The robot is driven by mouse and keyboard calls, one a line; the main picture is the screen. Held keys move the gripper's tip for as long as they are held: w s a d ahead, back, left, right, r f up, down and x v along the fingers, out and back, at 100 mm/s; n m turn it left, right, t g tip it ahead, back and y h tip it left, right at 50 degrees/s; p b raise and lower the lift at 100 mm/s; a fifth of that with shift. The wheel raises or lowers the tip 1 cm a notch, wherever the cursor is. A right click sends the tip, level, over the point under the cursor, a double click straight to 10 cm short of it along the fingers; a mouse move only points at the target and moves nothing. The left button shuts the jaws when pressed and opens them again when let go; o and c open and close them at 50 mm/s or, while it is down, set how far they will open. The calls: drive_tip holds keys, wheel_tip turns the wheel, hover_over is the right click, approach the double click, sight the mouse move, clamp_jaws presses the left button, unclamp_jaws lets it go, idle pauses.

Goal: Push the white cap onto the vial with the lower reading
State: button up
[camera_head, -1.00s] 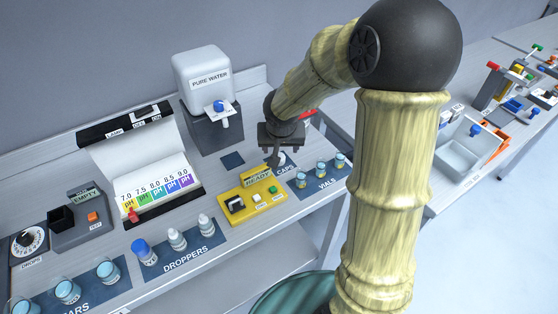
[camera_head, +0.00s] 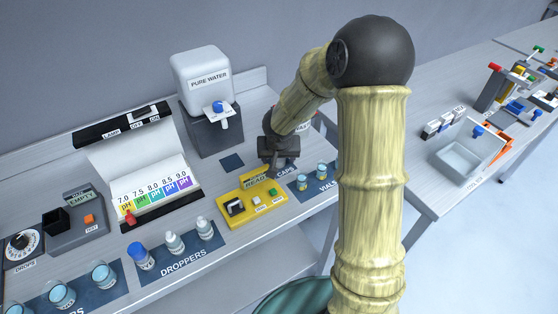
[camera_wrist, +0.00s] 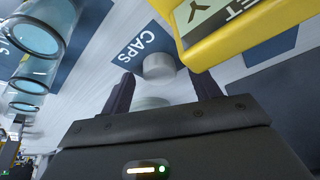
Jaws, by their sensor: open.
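My gripper (camera_head: 280,162) is open over the caps mat, behind the yellow reader; its fingers also show in the wrist view (camera_wrist: 162,84). A white cap (camera_wrist: 158,65) lies on the mat by the word CAPS, ahead of the gap between my fingertips. A second pale round shape (camera_wrist: 151,103) shows between the fingers, partly covered by the gripper body. In the head view the gripper hides the caps. The yellow reader (camera_head: 250,205) has a display starting READ; no number is legible.
Droppers (camera_head: 174,242) and jars (camera_head: 104,275) stand at the front left. A pH colour chart (camera_head: 155,190), a pure water dispenser (camera_head: 206,110) and a dark grey device (camera_head: 77,230) stand behind and left. The yellow reader is close beside my fingers.

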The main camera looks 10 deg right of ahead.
sight(279, 161)
drive_tip(key=shift+w+f, duration=0.15)
drive_tip(key=shift+f, duration=0.1)
drive_tip(key=shift+d, duration=0.25)
drive_tip(key=shift+s+a, duration=0.2)
drive_tip(key=shift+a, duration=0.15)
drive_tip(key=shift+d, duration=0.15)
drive_tip(key=c, duration=1.1)
drive_tip(key=shift+o, duration=0.2)
drive_tip(key=shift+r, duration=0.1)
wheel_tip(279, 161, up, 10)
drive_tip(key=p, duration=0.3)
drive_tip(key=shift+w, duration=0.1)
